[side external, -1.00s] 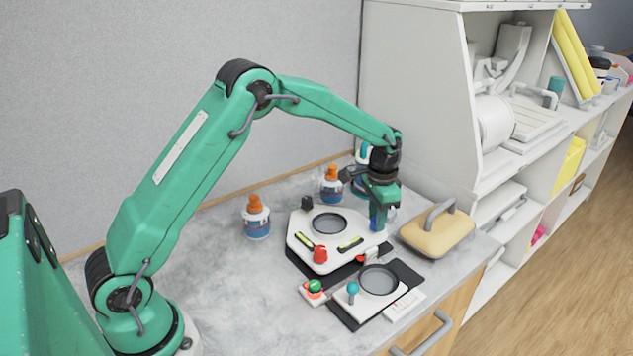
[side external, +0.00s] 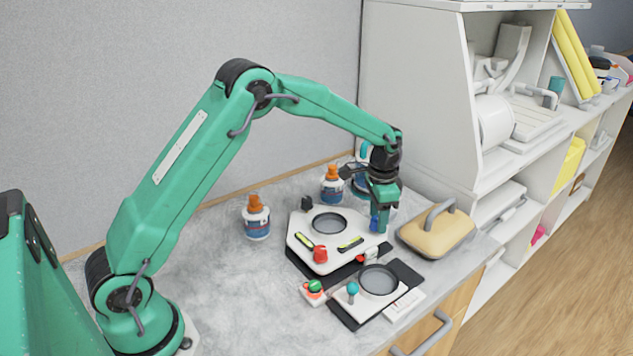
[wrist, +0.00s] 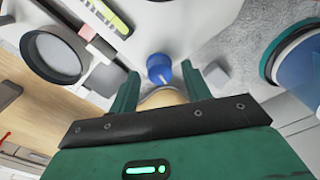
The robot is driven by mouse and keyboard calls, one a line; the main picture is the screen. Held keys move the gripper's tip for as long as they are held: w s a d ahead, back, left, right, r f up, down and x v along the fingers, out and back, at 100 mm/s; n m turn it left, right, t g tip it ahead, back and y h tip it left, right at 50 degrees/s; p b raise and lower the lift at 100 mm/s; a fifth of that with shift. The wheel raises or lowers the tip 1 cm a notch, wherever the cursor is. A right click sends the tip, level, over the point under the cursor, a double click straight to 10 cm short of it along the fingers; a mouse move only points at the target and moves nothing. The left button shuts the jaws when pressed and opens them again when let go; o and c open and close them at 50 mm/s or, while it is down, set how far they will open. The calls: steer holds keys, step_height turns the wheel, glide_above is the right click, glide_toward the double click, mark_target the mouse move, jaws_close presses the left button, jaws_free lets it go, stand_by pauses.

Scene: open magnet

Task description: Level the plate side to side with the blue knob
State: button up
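The white plate (side external: 302,222) has a round grey disc in its middle and two yellow-green bubble vials, a left one (side external: 304,240) and a right one (side external: 350,243). I cannot read the bubbles for certain. A red knob (side external: 320,254) is at its front and a black knob (side external: 307,203) at the back left. The blue knob (wrist: 159,68) is at the right corner, partly hidden by my gripper in the side view. My gripper (wrist: 160,70) is open above that corner, with the blue knob between its fingertips and gaps visible on both sides.
Two orange-capped bottles, one at left (side external: 256,218) and one behind (side external: 332,185), stand beyond the plate. A tan block with a grey handle (side external: 437,230) is close on the right. A smaller stage (side external: 345,303) and a green-topped button (side external: 314,287) are in front. The left counter is clear.

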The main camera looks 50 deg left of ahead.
steer(key=shift+r, duration=3.85)
steer(key=shift+s+r, duration=0.1)
steer(key=shift+s, duration=0.05)
